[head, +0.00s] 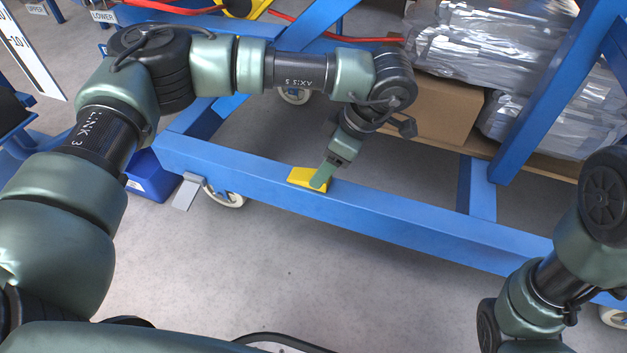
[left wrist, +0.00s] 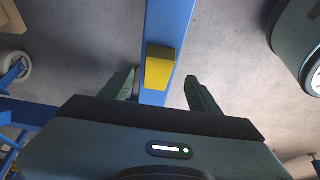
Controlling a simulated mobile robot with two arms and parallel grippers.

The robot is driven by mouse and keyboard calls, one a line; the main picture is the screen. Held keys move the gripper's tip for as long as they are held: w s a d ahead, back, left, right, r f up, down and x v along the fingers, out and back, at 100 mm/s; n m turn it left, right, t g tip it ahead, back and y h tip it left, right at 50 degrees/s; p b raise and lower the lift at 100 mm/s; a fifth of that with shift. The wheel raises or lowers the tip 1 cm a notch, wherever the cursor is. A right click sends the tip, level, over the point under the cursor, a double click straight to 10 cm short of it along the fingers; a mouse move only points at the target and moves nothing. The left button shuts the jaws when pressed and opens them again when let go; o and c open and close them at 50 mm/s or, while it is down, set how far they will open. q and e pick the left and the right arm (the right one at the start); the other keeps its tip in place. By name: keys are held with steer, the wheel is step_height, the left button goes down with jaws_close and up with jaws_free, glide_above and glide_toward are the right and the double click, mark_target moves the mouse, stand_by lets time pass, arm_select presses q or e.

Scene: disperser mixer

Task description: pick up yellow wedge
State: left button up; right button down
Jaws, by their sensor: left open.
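The yellow wedge (head: 304,177) lies on top of the blue beam (head: 400,218) of the frame in the head view. In the left wrist view the wedge (left wrist: 160,68) sits on the beam, ahead of the fingertips and between their lines. My left gripper (head: 322,177) is at the wedge's right side in the head view, covering part of it. Its two fingers (left wrist: 160,85) are apart, with nothing held between them. Whether a finger touches the wedge cannot be told. Only links of my right arm show at the right edge; its gripper is out of view.
A cardboard box (head: 440,108) and silver-wrapped bundles (head: 495,45) stand on the shelf behind my left gripper. A blue diagonal post (head: 560,95) rises at right. A blue bin (head: 150,178) and a caster wheel (head: 226,194) are at left. The floor in front of the beam is clear.

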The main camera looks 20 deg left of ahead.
mark_target(309, 176)
arm_select(q)
steer(key=b+x, duration=0.3)
steer(key=x, duration=0.1)
steer(key=shift+w+a+f, duration=0.1)
steer(key=shift+f, duration=0.05)
jaws_close()
steer(key=shift+r, duration=0.25)
